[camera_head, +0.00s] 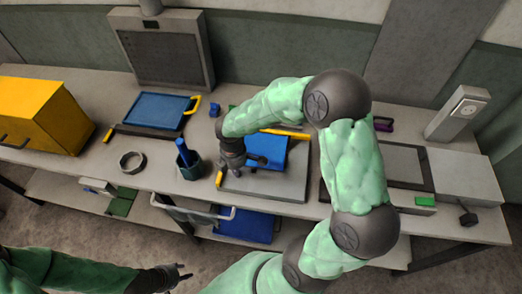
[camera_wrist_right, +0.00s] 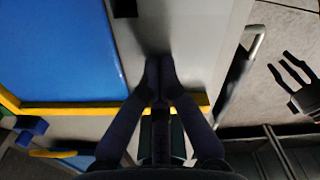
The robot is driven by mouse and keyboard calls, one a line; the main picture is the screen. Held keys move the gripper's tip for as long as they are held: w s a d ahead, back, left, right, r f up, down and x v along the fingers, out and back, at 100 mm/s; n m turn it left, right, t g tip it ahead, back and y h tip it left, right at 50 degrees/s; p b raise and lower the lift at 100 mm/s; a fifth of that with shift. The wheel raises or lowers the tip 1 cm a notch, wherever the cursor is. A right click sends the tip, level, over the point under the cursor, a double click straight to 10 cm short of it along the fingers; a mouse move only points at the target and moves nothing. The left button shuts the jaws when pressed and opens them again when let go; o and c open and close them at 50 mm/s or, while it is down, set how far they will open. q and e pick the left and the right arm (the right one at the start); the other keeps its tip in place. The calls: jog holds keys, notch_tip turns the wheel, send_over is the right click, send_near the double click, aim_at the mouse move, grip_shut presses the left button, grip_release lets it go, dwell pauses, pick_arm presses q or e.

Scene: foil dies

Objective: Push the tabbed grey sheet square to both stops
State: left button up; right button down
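A grey, flat surface (camera_head: 280,186) lies at the table's middle front, partly under a blue sheet (camera_head: 272,148). I cannot tell whether it is the tabbed sheet or a base plate. In the right wrist view the grey surface (camera_wrist_right: 205,25) lies beside the blue sheet (camera_wrist_right: 60,50), with a small black block (camera_wrist_right: 123,8) at the top. Yellow stop strips (camera_wrist_right: 75,108) run along two edges of the blue sheet. My right gripper (camera_wrist_right: 160,62) is shut with nothing seen between its tips, above the grey surface near a yellow strip. My left gripper (camera_head: 184,272) is open and empty, in front of the table.
A dark cup with a blue handle (camera_head: 188,160) and a ring (camera_head: 132,162) stand to the left. A blue tray (camera_head: 158,109) lies further back, a yellow box (camera_head: 45,113) at far left. My right arm hides part of the table.

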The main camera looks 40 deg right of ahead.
jog(key=shift+d, duration=0.15)
jog(key=shift+w+d, duration=0.8)
jog(key=shift+d, duration=0.05)
jog(key=shift+a, duration=0.1)
dwell(0.3)
jog(key=shift+s+a+p, duration=0.3)
jog(key=shift+s+a, duration=0.1)
notch_tip(320, 180, up, 8)
jog(key=p, duration=0.6)
jog(key=shift+p, duration=0.35)
